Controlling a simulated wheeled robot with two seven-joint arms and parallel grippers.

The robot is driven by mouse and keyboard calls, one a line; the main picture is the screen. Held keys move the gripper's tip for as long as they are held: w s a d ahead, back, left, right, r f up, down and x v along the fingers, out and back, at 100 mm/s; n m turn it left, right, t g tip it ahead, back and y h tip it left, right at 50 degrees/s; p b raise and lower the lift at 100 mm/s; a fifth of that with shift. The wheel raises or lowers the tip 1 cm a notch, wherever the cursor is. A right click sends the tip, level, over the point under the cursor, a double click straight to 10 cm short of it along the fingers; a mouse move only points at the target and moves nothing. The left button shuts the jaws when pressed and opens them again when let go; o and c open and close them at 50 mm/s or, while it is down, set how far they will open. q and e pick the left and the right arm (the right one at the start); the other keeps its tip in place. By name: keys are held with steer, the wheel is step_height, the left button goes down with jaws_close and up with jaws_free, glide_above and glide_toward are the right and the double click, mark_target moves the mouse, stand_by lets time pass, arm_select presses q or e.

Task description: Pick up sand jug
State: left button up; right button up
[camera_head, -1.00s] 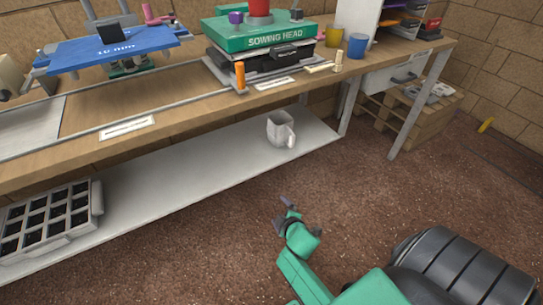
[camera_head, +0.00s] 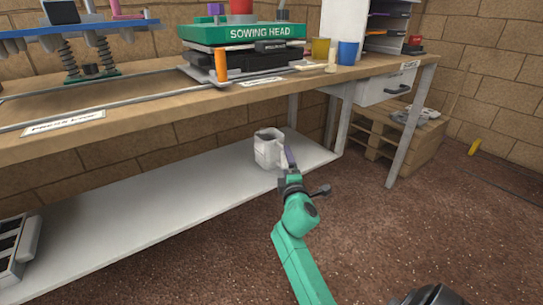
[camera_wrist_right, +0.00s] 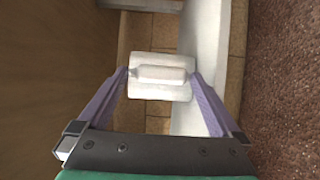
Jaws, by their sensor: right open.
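The sand jug (camera_head: 266,149) is a pale grey-white jug standing upright on the white lower shelf (camera_head: 170,205) under the bench, near the shelf's right end. Its open top shows in the head view, but its contents cannot be made out. My right gripper (camera_head: 289,158) is at the jug's front right side and partly covers its handle. In the right wrist view, the two purple fingers of the gripper (camera_wrist_right: 160,75) are apart, one on each side of the jug (camera_wrist_right: 160,92), with the handle facing me. Contact cannot be told. My left gripper is not in view.
The wooden bench top (camera_head: 150,105) overhangs the shelf. On it stand the green sowing head (camera_head: 240,33), a yellow cup (camera_head: 320,49) and a blue cup (camera_head: 347,52). A bench leg (camera_head: 411,125) stands to the right. A black cell tray (camera_head: 14,245) sits on the shelf's left.

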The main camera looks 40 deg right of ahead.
mark_target(274, 152)
steer(key=x, duration=0.1)
steer(key=b+x, duration=0.1)
steer(key=x, duration=0.1)
steer(key=shift+w+d+f, duration=0.15)
steer(key=shift+d+f, duration=0.05)
steer(key=shift+f, duration=0.05)
steer(key=shift+w+d+r, duration=0.1)
steer(key=shift+w+d, duration=0.15)
steer(key=shift+w, duration=0.15)
steer(key=c, duration=1.1)
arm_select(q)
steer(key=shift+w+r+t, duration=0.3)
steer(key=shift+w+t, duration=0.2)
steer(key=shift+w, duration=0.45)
arm_select(e)
steer(key=shift+c, duration=0.2)
